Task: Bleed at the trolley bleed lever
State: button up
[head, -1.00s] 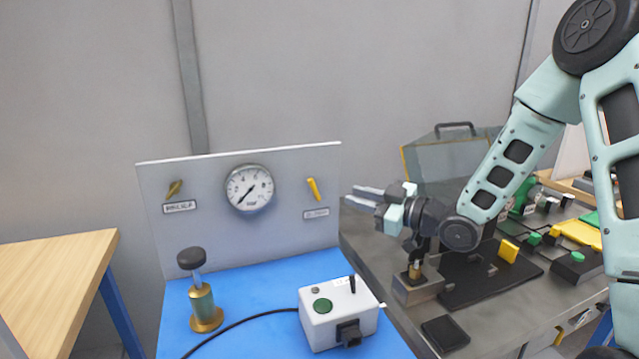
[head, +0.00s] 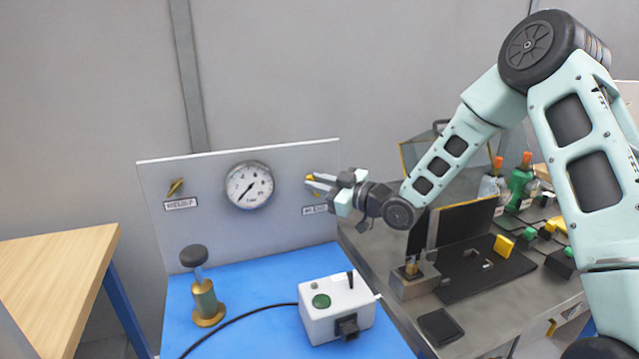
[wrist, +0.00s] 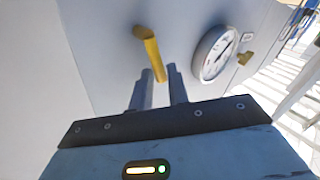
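A yellow lever (head: 311,178) is on the right side of the upright grey panel (head: 215,220). Its label is partly hidden by my gripper and too small to read. My gripper (head: 309,182) is right in front of this lever, coming from the right. In the wrist view the lever (wrist: 150,50) slants down toward the gap between my two fingers (wrist: 161,72). The fingers are apart, with the lever's lower end at or just beyond their tips; I cannot tell whether they touch it. A second, brass-coloured lever (head: 176,187) is on the panel's left, above a label (head: 180,204).
A round gauge (head: 250,186) is mid-panel. On the blue top stand a brass plunger with black knob (head: 205,298) and a white box with a green button (head: 335,312). A grey bench (head: 480,310) with parts is at right, a wooden table (head: 55,275) at left.

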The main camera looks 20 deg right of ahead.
grip_shut()
jog(key=m+t+b, duration=0.1)
jog(key=d+m+b, duration=0.1)
jog(key=b, duration=0.1)
jog(key=m+t+b, duration=0.1)
jog(key=m+b, duration=0.1)
jog(key=shift+d+f+t+y, duration=0.1)
jog(key=shift+d+t+y, duration=0.2)
jog(key=shift+d, duration=0.1)
jog(key=shift+o, duration=1.2)
grip_release()
